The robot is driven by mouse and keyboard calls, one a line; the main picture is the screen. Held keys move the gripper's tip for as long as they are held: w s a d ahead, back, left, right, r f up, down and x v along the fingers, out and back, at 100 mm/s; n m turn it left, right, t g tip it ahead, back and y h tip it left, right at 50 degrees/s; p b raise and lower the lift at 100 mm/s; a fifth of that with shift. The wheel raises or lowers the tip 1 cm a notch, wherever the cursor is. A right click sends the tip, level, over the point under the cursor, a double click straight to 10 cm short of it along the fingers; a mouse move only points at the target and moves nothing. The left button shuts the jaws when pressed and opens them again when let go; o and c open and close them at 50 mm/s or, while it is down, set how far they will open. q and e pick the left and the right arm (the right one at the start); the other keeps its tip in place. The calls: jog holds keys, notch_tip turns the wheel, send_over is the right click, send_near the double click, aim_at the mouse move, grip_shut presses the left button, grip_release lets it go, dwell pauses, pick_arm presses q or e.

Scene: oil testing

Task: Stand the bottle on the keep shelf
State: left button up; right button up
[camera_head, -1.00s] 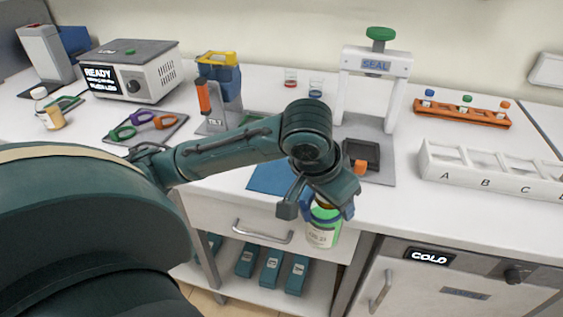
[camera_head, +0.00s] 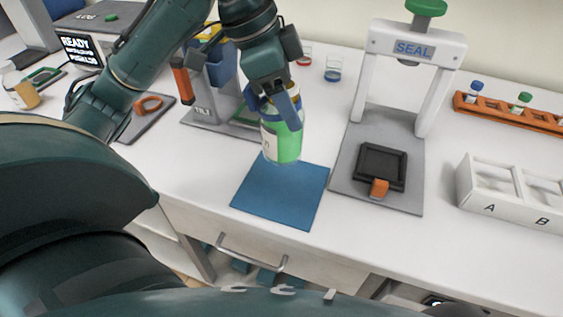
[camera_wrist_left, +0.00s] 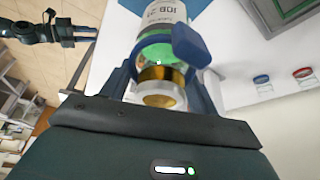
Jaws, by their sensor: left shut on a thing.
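The bottle (camera_head: 284,143) has a green body, a white label and an amber neck. My left gripper (camera_head: 273,108) is shut on it near its top and holds it roughly upright near the back edge of the blue mat (camera_head: 280,198). I cannot tell if its base touches the surface. In the left wrist view the bottle (camera_wrist_left: 160,58) sits between the fingers, with part of its label readable. My right gripper (camera_wrist_left: 62,30) appears small at the upper left of that view; its jaws are unclear. No shelf marked keep can be made out.
A white press marked SEAL (camera_head: 414,48) stands right of the mat, with a black tray (camera_head: 380,166) on its base. A white rack (camera_head: 510,207) marked A and B is at the right. Behind the bottle are a tilt stand (camera_head: 203,112) and small jars (camera_head: 333,72).

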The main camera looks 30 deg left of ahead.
aim_at(287, 143)
pick_arm(q)
notch_tip(287, 143, down, 9)
jog(key=shift+s+r+b, duration=0.1)
jog(key=shift+b, duration=0.85)
jog(key=o, duration=1.3)
jog(key=shift+f, duration=0.2)
jog(key=shift+c, duration=0.2)
jog(key=o, duration=0.4)
jog(key=shift+r, duration=0.1)
